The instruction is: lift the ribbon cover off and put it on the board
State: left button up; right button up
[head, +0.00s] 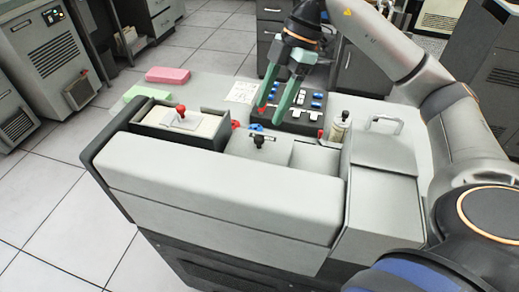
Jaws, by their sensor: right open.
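A pale grey panel with a raised loop handle (383,123) is at the right of the grey machine; it looks like the ribbon cover. I cannot tell whether it sits on the machine or on the pale board (215,88) behind. The machine's top has an open recess (312,157) with a small black fitting (261,139) at its left. My right gripper (272,112) has green fingers pointing down. It is open and empty, above the area behind the recess and left of the handle. My left gripper is out of view.
A black panel (292,122) with blue and white pieces lies behind the recess. A small bottle (340,127) stands left of the handle. A card tray with a red-knobbed weight (181,117) is at the left. Pink (168,75) and green (146,94) card stacks lie behind.

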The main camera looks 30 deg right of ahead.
aim_at(259, 137)
jog(key=x, duration=0.6)
jog(key=shift+s+a, duration=0.1)
jog(key=shift+s, duration=0.2)
jog(key=shift+r, duration=0.1)
grip_shut()
dwell(1.0)
